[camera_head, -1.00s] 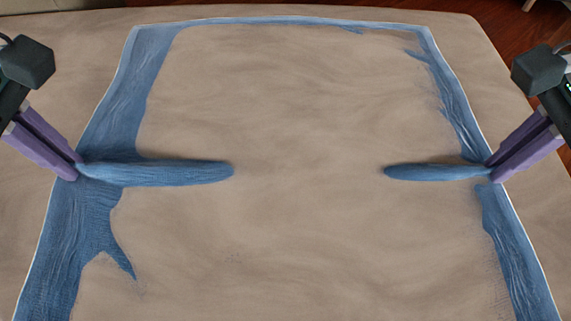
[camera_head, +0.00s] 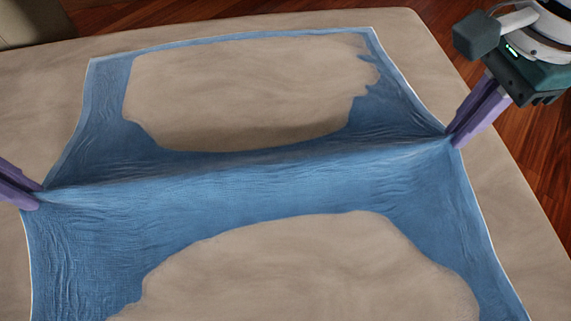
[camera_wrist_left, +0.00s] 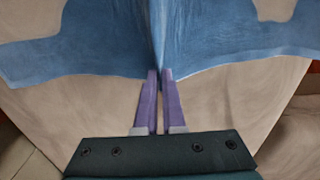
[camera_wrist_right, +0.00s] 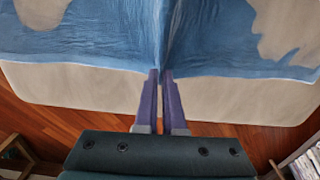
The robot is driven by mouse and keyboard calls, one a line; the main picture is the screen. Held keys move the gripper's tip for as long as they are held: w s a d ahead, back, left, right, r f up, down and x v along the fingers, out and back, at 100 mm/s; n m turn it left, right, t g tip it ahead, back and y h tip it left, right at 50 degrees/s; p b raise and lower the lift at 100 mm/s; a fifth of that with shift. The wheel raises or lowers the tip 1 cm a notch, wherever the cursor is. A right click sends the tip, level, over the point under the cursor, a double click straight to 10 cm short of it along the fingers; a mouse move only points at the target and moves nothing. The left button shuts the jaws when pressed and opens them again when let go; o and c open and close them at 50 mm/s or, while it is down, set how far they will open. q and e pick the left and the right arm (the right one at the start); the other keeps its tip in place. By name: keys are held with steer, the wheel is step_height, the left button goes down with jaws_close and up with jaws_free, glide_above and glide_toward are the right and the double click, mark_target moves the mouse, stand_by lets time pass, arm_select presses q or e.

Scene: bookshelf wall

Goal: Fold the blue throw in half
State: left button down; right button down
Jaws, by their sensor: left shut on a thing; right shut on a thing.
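The blue throw (camera_head: 250,195) lies over a wide beige surface, with a raised ridge running across its middle between my two grippers. Large beige patches show within its outline, in front of and behind the ridge. My left gripper (camera_head: 38,198) is shut on the throw's left edge; the left wrist view shows the cloth pinched at its fingertips (camera_wrist_left: 159,74). My right gripper (camera_head: 450,140) is shut on the throw's right edge, and the right wrist view shows the same at its fingertips (camera_wrist_right: 161,74). The throw's near edge is out of the head view.
The beige surface (camera_head: 440,60) extends past the throw at the back and right. Wooden floor (camera_head: 535,160) lies beyond its right edge. A pale piece of furniture (camera_head: 30,25) stands at the back left. Shelf items (camera_wrist_right: 303,165) show at the right wrist view's lower right corner.

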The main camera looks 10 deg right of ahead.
arm_select(q)
steer(key=shift+r, duration=0.35)
arm_select(e)
steer(key=shift+r, duration=0.35)
